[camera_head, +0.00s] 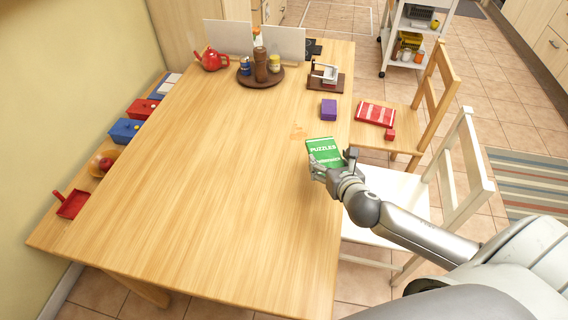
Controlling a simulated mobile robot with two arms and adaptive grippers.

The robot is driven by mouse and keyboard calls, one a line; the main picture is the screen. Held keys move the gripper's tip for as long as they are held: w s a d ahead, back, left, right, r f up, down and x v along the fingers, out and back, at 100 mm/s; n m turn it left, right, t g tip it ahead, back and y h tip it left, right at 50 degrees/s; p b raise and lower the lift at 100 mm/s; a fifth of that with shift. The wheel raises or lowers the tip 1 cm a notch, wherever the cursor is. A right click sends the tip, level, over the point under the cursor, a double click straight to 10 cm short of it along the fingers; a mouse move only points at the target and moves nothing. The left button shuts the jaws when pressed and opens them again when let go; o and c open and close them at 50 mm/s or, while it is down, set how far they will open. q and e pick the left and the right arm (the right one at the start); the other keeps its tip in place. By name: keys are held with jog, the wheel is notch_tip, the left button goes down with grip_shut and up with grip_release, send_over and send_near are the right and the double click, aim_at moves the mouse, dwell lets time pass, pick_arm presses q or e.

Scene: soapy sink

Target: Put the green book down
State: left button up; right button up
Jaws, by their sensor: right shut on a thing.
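The green book (323,149), with "PUZZLES" in white on its cover, is at the right edge of the wooden table (200,190). My right gripper (333,168) is shut on the book's near end. The cover faces up toward the camera, and the fingers hide the book's near edge. I cannot tell whether the book touches the tabletop or is held just above it. My left gripper is not in view.
A purple box (328,109) sits beyond the book. A white chair (455,190) and a wooden chair (425,105) flank the right edge. The table's middle is clear.

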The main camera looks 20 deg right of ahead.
jog(key=w+a+f, duration=0.2)
jog(key=w+a, duration=0.1)
jog(key=a, duration=0.2)
send_over(292, 191)
jog(key=f, duration=0.3)
jog(key=d+f, duration=0.1)
jog(key=f, duration=0.1)
jog(key=shift+w+f+b, duration=0.3)
jog(key=shift+w, duration=0.1)
jog(key=shift+w+a+f+b, duration=0.1)
jog(key=shift+a+f+b, duration=0.05)
jog(key=shift+f, duration=0.8)
jog(key=shift+w+a+f+b, duration=0.1)
jog(key=shift+a+f+b, duration=0.05)
jog(key=shift+f, duration=0.75)
jog(key=shift+s, duration=0.1)
jog(key=o, duration=1.1)
jog(key=shift+f, duration=0.1)
jog(key=shift+s+a+r, duration=0.1)
jog(key=shift+s+r, duration=0.2)
jog(key=shift+s, duration=0.15)
jog(key=v, duration=1.1)
